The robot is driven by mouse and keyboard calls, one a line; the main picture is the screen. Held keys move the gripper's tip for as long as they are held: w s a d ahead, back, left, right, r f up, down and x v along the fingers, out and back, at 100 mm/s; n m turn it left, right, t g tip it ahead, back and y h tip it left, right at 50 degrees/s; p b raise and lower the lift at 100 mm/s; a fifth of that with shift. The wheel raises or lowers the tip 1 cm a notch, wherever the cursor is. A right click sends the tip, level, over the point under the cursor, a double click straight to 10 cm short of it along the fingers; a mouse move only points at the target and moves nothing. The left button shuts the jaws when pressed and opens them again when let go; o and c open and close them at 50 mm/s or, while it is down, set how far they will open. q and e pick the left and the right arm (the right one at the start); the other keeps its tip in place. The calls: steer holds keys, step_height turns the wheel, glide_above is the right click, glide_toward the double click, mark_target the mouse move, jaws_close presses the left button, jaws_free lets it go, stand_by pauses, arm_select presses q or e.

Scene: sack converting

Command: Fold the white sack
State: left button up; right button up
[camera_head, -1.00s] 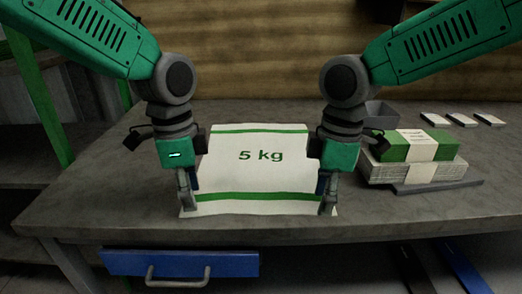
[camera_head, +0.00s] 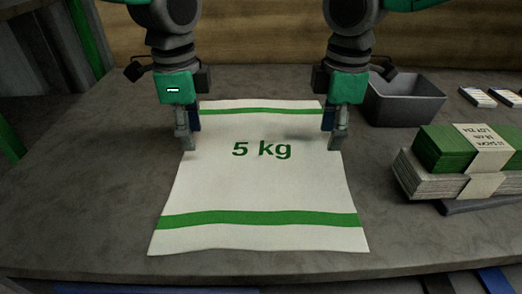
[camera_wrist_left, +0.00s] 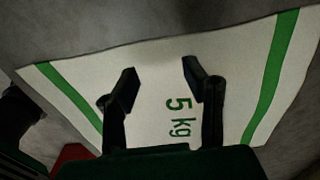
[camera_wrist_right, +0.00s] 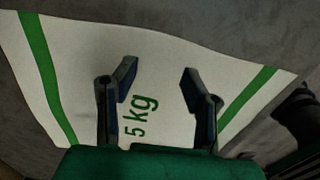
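The white sack (camera_head: 255,185) lies flat and unfolded on the table, with a green band near each end and "5 kg" printed in green. It fills much of the left wrist view (camera_wrist_left: 160,75) and the right wrist view (camera_wrist_right: 150,60). My left gripper (camera_head: 188,145) is at the sack's left edge, around mid-length. My right gripper (camera_head: 335,145) is at its right edge, level with the left one. In both wrist views the fingers are spread apart with nothing between them, above the sack.
A grey open bin (camera_head: 405,100) stands right of my right gripper. A stack of green and white sacks with a paper band (camera_head: 485,150) lies at the right on a dark board. Small white cards (camera_head: 478,97) lie at the back right. The table (camera_head: 80,190) is clear at the left.

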mark_target(197, 154)
arm_select(q)
steer(key=f, duration=0.3)
steer(key=shift+d+f, duration=0.1)
steer(key=shift+d, duration=0.15)
arm_select(e)
steer(key=f, duration=0.3)
steer(key=shift+d+f, duration=0.2)
steer(key=shift+d, duration=0.05)
arm_select(q)
steer(key=shift+a+f, duration=0.1)
arm_select(e)
steer(key=shift+a, duration=0.15)
arm_select(q)
steer(key=shift+f, duration=0.1)
steer(key=c, duration=0.9)
arm_select(e)
steer(key=shift+f, duration=0.2)
steer(key=c, duration=0.9)
arm_select(q)
steer(key=shift+s, duration=0.1)
jaws_close()
arm_select(e)
jaws_close()
arm_select(q)
steer(key=shift+f, duration=0.1)
arm_select(e)
steer(key=shift+s+f, duration=0.1)
